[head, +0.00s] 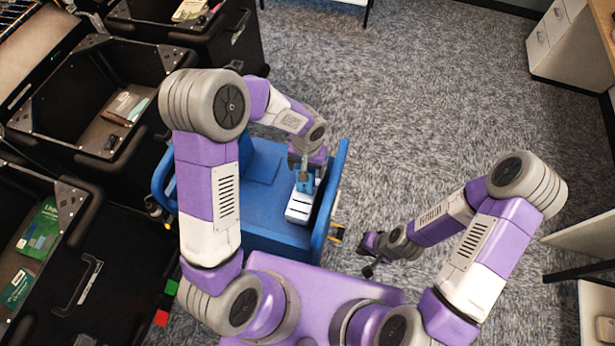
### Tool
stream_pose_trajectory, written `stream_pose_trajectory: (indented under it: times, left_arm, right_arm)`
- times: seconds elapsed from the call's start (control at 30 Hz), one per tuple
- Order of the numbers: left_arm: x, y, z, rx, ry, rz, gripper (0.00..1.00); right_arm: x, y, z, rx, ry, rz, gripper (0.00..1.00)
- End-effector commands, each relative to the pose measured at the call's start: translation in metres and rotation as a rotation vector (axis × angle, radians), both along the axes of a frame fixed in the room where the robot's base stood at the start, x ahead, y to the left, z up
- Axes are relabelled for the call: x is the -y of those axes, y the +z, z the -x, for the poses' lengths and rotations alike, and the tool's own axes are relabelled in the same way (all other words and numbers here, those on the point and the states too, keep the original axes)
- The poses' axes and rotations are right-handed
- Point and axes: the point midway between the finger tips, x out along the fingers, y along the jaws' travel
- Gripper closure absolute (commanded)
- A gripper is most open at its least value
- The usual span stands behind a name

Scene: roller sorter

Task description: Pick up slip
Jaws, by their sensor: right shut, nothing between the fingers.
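I cannot make out a slip for certain. A small white device (299,208) with a dark band sits on the blue cart (262,207) in front of me. A small light-blue piece (305,187) shows at its far end, right under my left gripper (304,176). The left gripper points down there; its fingers are too small and covered to tell whether they are open or hold anything. My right gripper (369,263) is shut and empty, low over the floor to the right of the cart.
Several black bins stand along the left, holding books such as a green one (40,236) and a pale one (121,107). A white drawer unit (556,42) stands at the upper right. The grey carpet (420,100) between is clear.

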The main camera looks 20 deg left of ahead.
Motion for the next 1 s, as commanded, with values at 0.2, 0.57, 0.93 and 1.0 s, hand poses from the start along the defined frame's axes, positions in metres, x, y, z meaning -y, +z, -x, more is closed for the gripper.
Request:
stream_pose_trajectory:
  times: [0.2,0.57,0.93,1.0]
  left_arm:
    - [0.0002,-0.0123,-0.0002,0.001,-0.001,0.001,0.17]
    - [0.0003,-0.0118,-0.0002,0.001,-0.001,0.001,0.51]
    - [0.0004,-0.0098,-0.0004,0.002,-0.001,0.001,0.67]
    - [0.0004,-0.0040,-0.0009,0.004,0.000,0.001,0.67]
  right_arm:
    - [0.0000,-0.0014,-0.0002,0.000,0.000,0.000,1.00]
    - [0.0000,-0.0013,-0.0002,0.000,0.000,0.000,1.00]
    - [-0.0001,-0.0010,-0.0001,0.000,0.000,0.000,1.00]
    - [0.0000,-0.0002,-0.0001,0.000,0.000,0.000,1.00]
